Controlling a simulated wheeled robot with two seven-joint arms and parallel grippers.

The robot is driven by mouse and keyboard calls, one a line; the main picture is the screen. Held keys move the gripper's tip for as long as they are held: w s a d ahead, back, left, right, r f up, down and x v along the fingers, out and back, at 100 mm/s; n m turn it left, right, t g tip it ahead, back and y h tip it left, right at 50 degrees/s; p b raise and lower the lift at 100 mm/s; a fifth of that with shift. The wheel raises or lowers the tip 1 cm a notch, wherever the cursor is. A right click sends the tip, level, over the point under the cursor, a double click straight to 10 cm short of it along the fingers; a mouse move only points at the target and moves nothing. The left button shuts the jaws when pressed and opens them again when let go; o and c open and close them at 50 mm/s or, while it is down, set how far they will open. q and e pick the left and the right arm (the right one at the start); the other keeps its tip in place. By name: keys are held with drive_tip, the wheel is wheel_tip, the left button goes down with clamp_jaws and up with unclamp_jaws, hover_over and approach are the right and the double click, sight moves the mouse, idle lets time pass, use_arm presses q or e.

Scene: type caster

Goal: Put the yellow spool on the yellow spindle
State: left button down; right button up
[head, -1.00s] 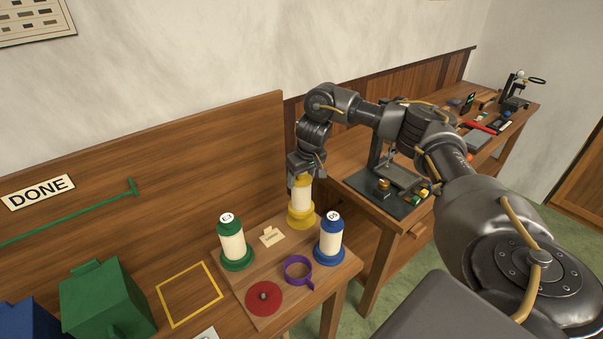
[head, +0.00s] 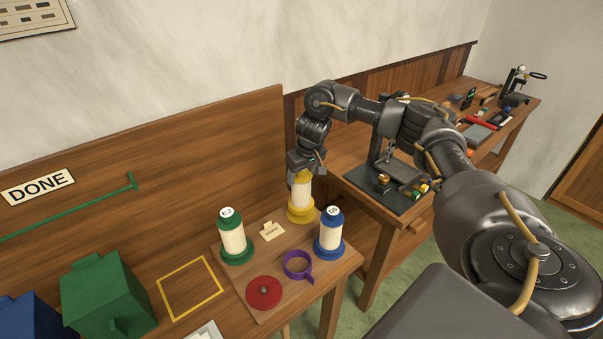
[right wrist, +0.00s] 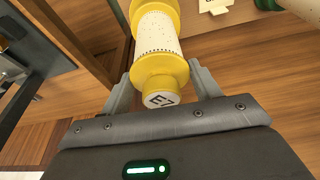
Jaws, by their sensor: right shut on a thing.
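The yellow spool (head: 302,188) stands upright at the back right corner of the wooden board, with cream thread and a wide yellow foot at board level. My right gripper (head: 303,171) is above it, shut on its top end. In the right wrist view the fingers (right wrist: 163,82) lie on both sides of the spool's yellow cap (right wrist: 160,98), which has a white marked label. The yellow spindle is hidden; I cannot tell the spindle's parts from the spool's foot. My left gripper is not in view.
A green spool (head: 232,240) and a blue spool (head: 330,235) stand on the board (head: 313,279) with a red disc (head: 264,292), a purple ring (head: 298,265) and a small card (head: 271,231). A green box (head: 105,297) is at left. A second bench (head: 352,165) stands behind.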

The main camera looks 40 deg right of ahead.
drive_tip(key=shift+f+b, duration=0.35)
drive_tip(key=shift+f, duration=1)
drive_tip(key=o, duration=1.6)
drive_tip(key=shift+r, duration=0.1)
wheel_tip(320, 180, up, 4)
drive_tip(key=p, duration=0.5)
drive_tip(key=shift+r, duration=0.9)
drive_tip(key=shift+a, duration=0.1)
